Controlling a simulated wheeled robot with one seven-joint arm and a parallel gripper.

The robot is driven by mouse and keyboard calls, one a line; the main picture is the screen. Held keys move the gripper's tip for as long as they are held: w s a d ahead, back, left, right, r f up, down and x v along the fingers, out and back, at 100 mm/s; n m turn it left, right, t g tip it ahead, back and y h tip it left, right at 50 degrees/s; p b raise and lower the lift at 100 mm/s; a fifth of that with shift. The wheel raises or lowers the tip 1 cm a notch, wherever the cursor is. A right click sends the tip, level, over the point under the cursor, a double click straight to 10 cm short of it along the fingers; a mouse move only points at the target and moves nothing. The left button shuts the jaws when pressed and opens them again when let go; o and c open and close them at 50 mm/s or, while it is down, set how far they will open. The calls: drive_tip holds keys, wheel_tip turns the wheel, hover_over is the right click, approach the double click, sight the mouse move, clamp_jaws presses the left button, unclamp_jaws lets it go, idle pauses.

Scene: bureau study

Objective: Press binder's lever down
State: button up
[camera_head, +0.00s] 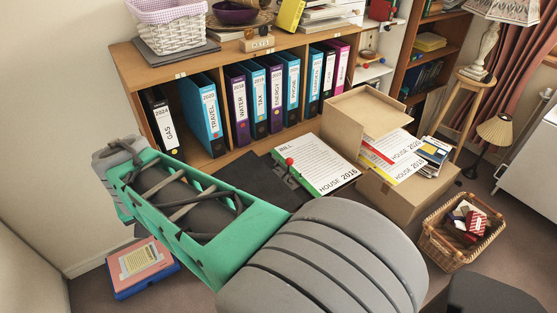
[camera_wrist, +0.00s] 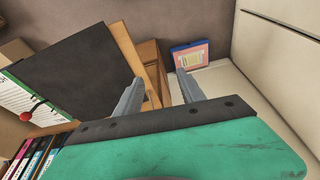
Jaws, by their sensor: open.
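An open binder lies on a surface in front of the shelf, with its bare black cover (camera_head: 252,181) on the left and white sheets (camera_head: 318,165) reading "HOUSE 2016" on the right. Its lever, with a red knob (camera_head: 289,161), stands up beside the sheets. In the wrist view the black cover (camera_wrist: 78,68) is at the left and the red knob (camera_wrist: 27,116) is at the left edge. My gripper (camera_wrist: 158,88) is open and empty, to the right of the cover and well apart from the knob. In the head view my arm hides part of the binder's near side.
A shelf (camera_head: 150,60) with a row of upright binders stands behind. A cardboard box (camera_head: 400,196) with more sheets stands to the right of the open binder. A wicker basket (camera_head: 445,246) is on the floor at the right. A pink and blue book (camera_head: 140,265) lies at lower left.

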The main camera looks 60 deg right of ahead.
drive_tip(key=d+m+g+h, duration=0.1)
drive_tip(key=d+m, duration=0.5)
drive_tip(key=d, duration=0.6)
drive_tip(key=m+g+h+p, duration=0.1)
drive_tip(key=m+g, duration=0.3)
drive_tip(key=m, duration=1)
hover_over(289, 166)
drive_tip(key=w+a, duration=0.1)
drive_tip(key=w, duration=0.1)
drive_tip(key=f, duration=0.3)
drive_tip(key=shift+s, duration=0.2)
drive_tip(key=p+x, duration=0.1)
drive_tip(key=x, duration=0.5)
drive_tip(key=shift+d+f, duration=0.1)
drive_tip(key=shift+f, duration=0.1)
drive_tip(key=shift+d+f, duration=0.1)
drive_tip(key=shift+f, duration=0.1)
drive_tip(key=shift+c, duration=0.6)
clamp_jaws()
